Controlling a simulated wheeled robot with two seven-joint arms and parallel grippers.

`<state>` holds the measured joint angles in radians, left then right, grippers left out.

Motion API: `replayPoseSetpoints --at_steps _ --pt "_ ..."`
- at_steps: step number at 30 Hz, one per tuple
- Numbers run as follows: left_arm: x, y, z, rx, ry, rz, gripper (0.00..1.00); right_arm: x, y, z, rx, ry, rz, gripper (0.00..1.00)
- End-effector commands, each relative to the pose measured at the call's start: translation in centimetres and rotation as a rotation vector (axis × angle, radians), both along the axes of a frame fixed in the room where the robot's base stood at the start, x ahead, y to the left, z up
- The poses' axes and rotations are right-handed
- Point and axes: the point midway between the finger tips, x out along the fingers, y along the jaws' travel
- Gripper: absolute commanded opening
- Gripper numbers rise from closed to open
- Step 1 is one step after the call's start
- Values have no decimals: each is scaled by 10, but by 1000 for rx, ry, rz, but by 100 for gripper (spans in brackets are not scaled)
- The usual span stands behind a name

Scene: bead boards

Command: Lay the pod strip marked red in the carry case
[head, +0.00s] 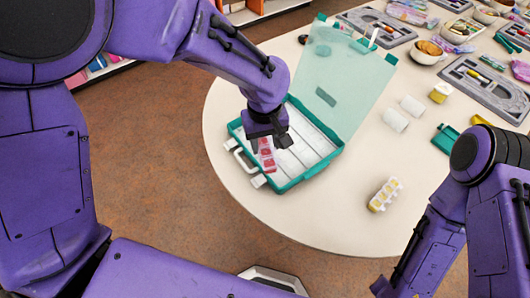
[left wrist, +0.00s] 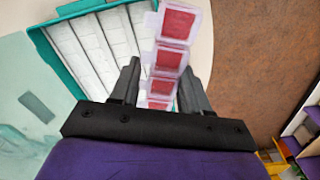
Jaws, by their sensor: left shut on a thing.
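The red-marked pod strip (head: 267,156) is a clear strip with red squares. My left gripper (head: 266,138) is shut on it over the left part of the open carry case. The strip also shows in the left wrist view (left wrist: 173,55), between the fingers (left wrist: 160,95). The carry case (head: 322,166) is a teal tray with white inner slots and its translucent lid (head: 345,75) is folded back. Whether the strip touches the case floor I cannot tell. My right arm shows at the right, but its gripper is out of view.
A yellow pod strip (head: 384,194) lies on the round table (head: 340,225) right of the case. Two white rolls (head: 395,120), a yellow-and-white block (head: 440,92) and a green dustpan-like piece (head: 445,139) stand further right. Grey trays (head: 490,85) and bowls fill the back.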

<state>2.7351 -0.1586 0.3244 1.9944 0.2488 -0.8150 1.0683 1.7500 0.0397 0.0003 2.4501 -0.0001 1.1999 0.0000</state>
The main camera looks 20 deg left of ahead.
Motion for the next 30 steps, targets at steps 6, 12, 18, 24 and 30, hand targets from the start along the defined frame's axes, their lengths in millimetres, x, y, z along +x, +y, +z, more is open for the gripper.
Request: replayPoseSetpoints --at_steps 6,12,18,24,30 --pt "-32 -35 -19 17 10 320 14 0 0 -4 0 0 0 43" --pt "1 -11 -40 16 15 356 14 0 0 -1 0 0 0 43" --pt "46 21 -72 17 18 352 14 0 0 4 0 0 0 43" --pt "71 38 -106 16 12 348 14 0 0 7 0 0 0 43" --pt "78 44 -132 18 15 348 14 0 0 15 0 0 0 43"
